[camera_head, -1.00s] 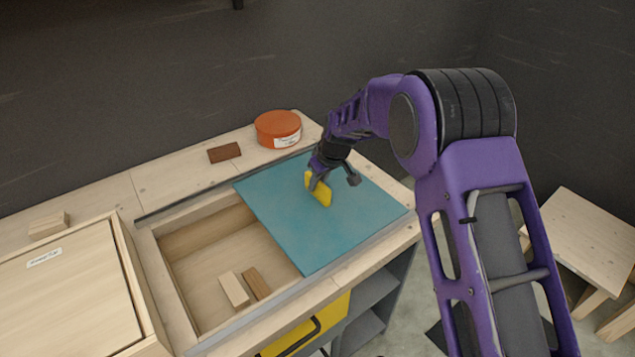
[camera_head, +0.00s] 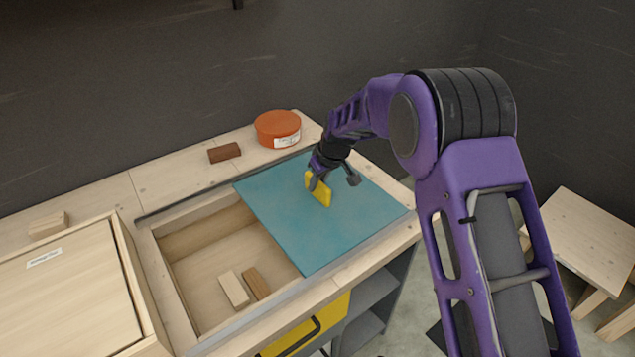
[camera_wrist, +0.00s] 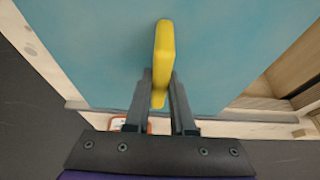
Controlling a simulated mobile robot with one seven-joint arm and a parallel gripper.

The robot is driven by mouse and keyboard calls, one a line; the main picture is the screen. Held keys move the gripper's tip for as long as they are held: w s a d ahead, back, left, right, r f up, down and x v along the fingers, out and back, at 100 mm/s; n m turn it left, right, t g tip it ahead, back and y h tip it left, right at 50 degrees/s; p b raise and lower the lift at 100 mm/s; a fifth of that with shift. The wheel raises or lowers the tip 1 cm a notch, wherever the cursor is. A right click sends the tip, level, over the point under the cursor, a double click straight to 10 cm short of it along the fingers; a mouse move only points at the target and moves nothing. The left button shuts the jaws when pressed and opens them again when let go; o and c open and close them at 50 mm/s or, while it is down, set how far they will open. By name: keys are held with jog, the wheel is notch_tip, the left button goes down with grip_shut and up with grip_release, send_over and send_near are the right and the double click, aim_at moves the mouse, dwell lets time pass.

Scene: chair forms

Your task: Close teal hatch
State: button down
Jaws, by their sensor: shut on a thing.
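The teal hatch (camera_head: 290,232) is a flat sliding panel on the counter top, lying over the right part of a rectangular opening. The left part of the opening (camera_head: 205,255) is uncovered. A yellow handle (camera_head: 319,193) stands up from the panel. My gripper (camera_head: 318,182) is at the handle. In the wrist view its two fingers (camera_wrist: 165,105) are on either side of the yellow handle (camera_wrist: 163,52), shut on it, with the teal panel (camera_wrist: 110,45) below.
Two small wood blocks (camera_head: 234,289) lie inside the opening. An orange round tin (camera_head: 278,129) and a brown block (camera_head: 224,152) stand behind it. A wooden box with a lid (camera_head: 70,290) is at the left. A stool (camera_head: 580,235) stands at the right.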

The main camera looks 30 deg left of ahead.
jog(key=s+a+b, duration=0.1)
jog(key=s+a, duration=0.5)
jog(key=s, duration=0.6)
jog(key=s+a+b, duration=0.1)
jog(key=s+a, duration=0.5)
jog(key=s, duration=0.5)
jog(key=shift+s, duration=0.35)
jog(key=shift+a, duration=0.15)
jog(key=c, duration=0.8)
grip_release()
jog(key=shift+s, duration=0.15)
jog(key=shift+o, duration=0.2)
jog(key=shift+r, duration=0.1)
jog(key=v, duration=1.7)
jog(key=shift+p, duration=0.4)
jog(key=shift+r, duration=0.1)
